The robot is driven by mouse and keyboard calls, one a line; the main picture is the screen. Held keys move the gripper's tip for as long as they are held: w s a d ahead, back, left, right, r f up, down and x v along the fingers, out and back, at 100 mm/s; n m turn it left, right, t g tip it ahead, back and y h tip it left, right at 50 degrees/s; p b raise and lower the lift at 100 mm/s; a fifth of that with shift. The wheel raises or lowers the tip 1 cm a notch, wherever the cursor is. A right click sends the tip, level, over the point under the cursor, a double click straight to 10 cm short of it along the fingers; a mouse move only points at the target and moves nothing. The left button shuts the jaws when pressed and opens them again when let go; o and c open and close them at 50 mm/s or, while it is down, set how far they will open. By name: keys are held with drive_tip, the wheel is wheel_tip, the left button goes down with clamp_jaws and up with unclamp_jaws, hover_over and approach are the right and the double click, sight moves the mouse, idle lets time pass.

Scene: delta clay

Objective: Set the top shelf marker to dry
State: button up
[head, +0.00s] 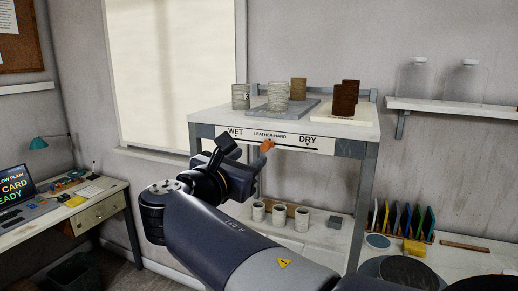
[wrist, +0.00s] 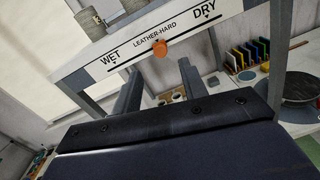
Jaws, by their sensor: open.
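The top shelf (head: 205,117) carries a white label strip (head: 286,136) on its front edge, reading WET, LEATHER-HARD and DRY from left to right. The orange marker (head: 267,146) sits on the strip's dark slot near the middle, under LEATHER-HARD. It also shows in the wrist view (wrist: 160,48), between WET and DRY. My gripper (head: 230,147) is in front of the strip, left of the marker. In the wrist view my gripper's two fingers (wrist: 160,88) are spread apart and empty, with the marker beyond them. Whether a finger touches the marker is hard to tell.
Several clay cups (head: 278,96) stand on the top shelf, grey at left and brown at right. A rack of coloured tools (head: 402,221) stands at right. A desk (head: 75,212) is at left.

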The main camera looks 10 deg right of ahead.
sight(264, 148)
drive_tip(key=x, duration=0.7)
drive_tip(key=shift+w+d+p, duration=0.1)
drive_tip(key=shift+p, duration=0.3)
clamp_jaws()
